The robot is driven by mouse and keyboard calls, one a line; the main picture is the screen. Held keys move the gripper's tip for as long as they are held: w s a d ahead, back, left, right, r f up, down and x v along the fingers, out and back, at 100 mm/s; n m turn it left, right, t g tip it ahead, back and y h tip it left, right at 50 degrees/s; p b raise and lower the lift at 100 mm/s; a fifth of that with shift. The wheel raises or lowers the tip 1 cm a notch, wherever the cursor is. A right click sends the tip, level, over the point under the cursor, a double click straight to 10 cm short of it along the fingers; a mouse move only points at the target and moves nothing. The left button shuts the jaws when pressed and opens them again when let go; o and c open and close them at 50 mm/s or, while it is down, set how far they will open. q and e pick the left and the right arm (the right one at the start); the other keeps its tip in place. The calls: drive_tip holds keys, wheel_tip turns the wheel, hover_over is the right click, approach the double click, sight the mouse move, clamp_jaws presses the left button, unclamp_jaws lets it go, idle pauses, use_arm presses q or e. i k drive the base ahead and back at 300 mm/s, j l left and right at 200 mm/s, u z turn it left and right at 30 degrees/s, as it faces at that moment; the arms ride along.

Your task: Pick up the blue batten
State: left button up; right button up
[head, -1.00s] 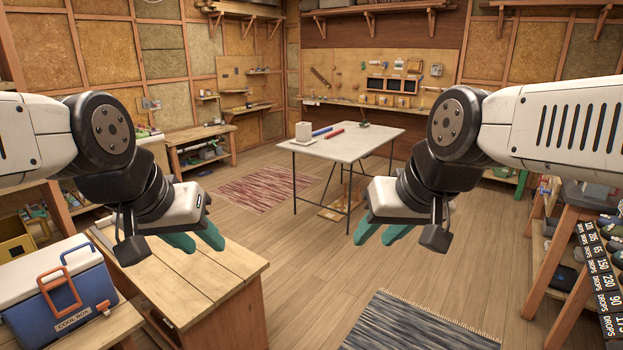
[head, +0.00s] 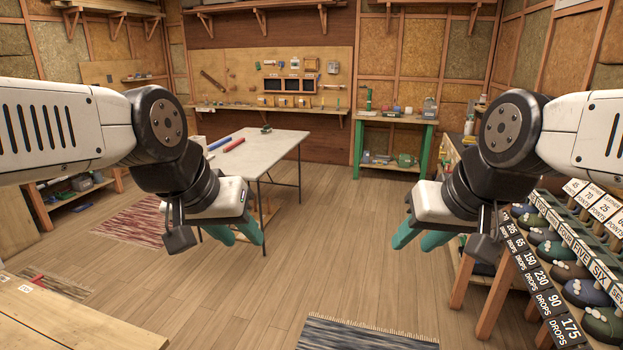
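The blue batten (head: 219,144) lies on the far pale-topped table (head: 272,147), near its left side. A red batten (head: 234,145) lies just to its right. My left gripper (head: 236,240) is in front of the table and well short of it, with its green fingers apart and nothing between them. My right gripper (head: 418,242) is off to the right over open floor, its green fingers also apart and empty. My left arm hides part of the table's left side.
A wooden bench (head: 70,325) is at the near left. Shelves of shoes (head: 570,270) with number signs line the right. A striped dark rug (head: 365,333) and a red rug (head: 130,222) lie on the floor. The middle floor is clear.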

sight(216, 145)
drive_tip(key=i+l, duration=0.15)
drive_tip(key=i, duration=1.5)
drive_tip(key=i+j+u, duration=0.15)
drive_tip(key=i+u, duration=0.2)
drive_tip(key=i, duration=0.35)
drive_tip(key=i+u, duration=0.35)
drive_tip(key=i, duration=0.3)
drive_tip(key=i+l+u, duration=0.35)
drive_tip(key=i, duration=0.35)
drive_tip(key=i+j+u, duration=0.45)
drive_tip(key=j, duration=0.25)
drive_tip(key=i+j+u, duration=0.45)
drive_tip(key=i+j, duration=0.15)
drive_tip(key=i+j+u, duration=0.25)
drive_tip(key=i, duration=0.65)
drive_tip(key=i+j+u, duration=0.2)
drive_tip(key=i, duration=0.7)
drive_tip(key=i+z, duration=0.25)
drive_tip(key=i, duration=0.4)
drive_tip(key=i+j+z, duration=0.25)
drive_tip(key=i, duration=0.4)
drive_tip(key=i+l+z, duration=0.1)
drive_tip(key=z, duration=0.3)
drive_tip(key=i+z, duration=0.55)
drive_tip(key=z, duration=0.3)
drive_tip(key=i+j+z, duration=0.1)
drive_tip(key=z, duration=0.3)
drive_tip(key=i, duration=0.15)
